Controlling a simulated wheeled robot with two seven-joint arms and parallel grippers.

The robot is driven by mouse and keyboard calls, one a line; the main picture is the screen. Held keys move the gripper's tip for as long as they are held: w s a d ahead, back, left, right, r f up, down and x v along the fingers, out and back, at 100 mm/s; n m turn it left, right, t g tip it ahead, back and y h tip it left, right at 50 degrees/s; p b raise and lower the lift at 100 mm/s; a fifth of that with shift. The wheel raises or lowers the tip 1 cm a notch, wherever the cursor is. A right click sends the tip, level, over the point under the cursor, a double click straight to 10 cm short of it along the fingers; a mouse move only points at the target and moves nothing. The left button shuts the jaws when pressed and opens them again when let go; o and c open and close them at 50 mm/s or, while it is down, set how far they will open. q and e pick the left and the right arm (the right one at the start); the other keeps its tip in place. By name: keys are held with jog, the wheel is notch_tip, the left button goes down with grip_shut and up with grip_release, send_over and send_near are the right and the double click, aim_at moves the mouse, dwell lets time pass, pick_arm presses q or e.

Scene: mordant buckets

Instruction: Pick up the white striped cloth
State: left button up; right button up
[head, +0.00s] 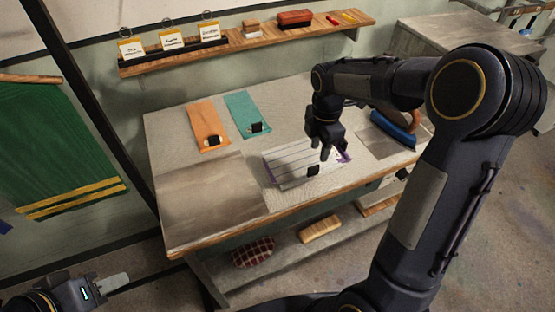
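The white striped cloth (285,165) lies flat on the worktable (245,140), near its front edge. It is pale with thin dark stripes, a purple bit at its right end and a small black piece (313,170) at its front edge. My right gripper (323,153) points down over the right part of the cloth and hides some of it. I cannot tell whether it touches the cloth or how far its fingers are apart. My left gripper (118,282) is low at the bottom left, away from the table; its finger opening is unclear.
An orange cloth (205,120) and a teal cloth (244,110) lie further back, each with a black piece. A blue-based iron-like object (392,129) is at the right. A wall shelf (250,42) holds tags and small items. A lower shelf (285,255) holds a checked bundle.

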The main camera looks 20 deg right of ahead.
aim_at(314, 166)
jog(key=shift+w+a+f, duration=0.15)
jog(key=shift+f, duration=0.15)
jog(key=f, duration=0.2)
jog(key=f+p, duration=0.1)
jog(key=f, duration=0.3)
jog(key=shift+a+f, duration=0.15)
jog(key=shift+a, duration=0.2)
jog(key=shift+f+p, duration=0.3)
jog(key=shift+f, duration=0.25)
grip_shut()
